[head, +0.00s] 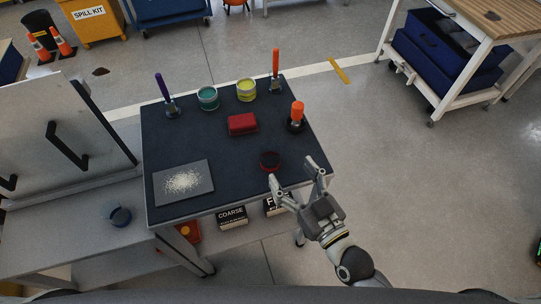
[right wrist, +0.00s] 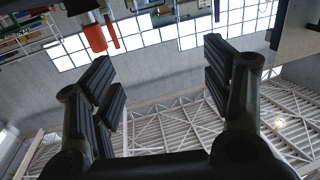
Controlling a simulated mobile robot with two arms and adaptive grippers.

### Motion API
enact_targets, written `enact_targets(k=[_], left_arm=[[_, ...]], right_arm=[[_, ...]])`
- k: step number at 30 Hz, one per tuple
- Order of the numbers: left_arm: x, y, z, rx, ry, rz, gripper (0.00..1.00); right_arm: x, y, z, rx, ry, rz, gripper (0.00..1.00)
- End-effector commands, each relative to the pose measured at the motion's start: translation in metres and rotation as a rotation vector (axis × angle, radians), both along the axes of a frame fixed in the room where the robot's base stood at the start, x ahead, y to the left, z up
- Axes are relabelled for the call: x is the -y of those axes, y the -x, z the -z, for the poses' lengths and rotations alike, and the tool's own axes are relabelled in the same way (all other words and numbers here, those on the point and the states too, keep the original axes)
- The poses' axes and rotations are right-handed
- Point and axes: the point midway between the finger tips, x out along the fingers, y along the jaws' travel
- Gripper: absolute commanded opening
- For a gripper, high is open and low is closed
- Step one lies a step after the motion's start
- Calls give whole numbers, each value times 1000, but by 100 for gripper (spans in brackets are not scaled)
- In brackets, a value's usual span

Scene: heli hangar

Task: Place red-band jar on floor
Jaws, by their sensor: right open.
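The concrete floor (head: 420,190) shows right of the table. My left gripper is not in view.
Boxes (head: 232,217) sit below. A white-framed bench (head: 455,60) stands back right.

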Motion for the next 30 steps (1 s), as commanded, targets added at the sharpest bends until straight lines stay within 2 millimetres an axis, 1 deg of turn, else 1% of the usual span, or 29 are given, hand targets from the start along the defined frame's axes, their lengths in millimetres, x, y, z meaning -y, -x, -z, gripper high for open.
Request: enact_targets(k=[1,6,14,20,24,30], left_arm=[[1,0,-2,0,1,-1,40],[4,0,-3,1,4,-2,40],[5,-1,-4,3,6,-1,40],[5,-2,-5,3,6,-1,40],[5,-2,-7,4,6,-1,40],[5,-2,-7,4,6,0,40]], right_arm=[[-4,-8,-2,2,-2,1,72],[-16,-29,-1,0,-2,0,72],[-25,-43,3,-2,0,-1,72],[-40,-63,14,-3,-1,-1,72],[-48,-77,13,-1,0,-1,72],[-50,-81,14,-4,0,-1,72]])
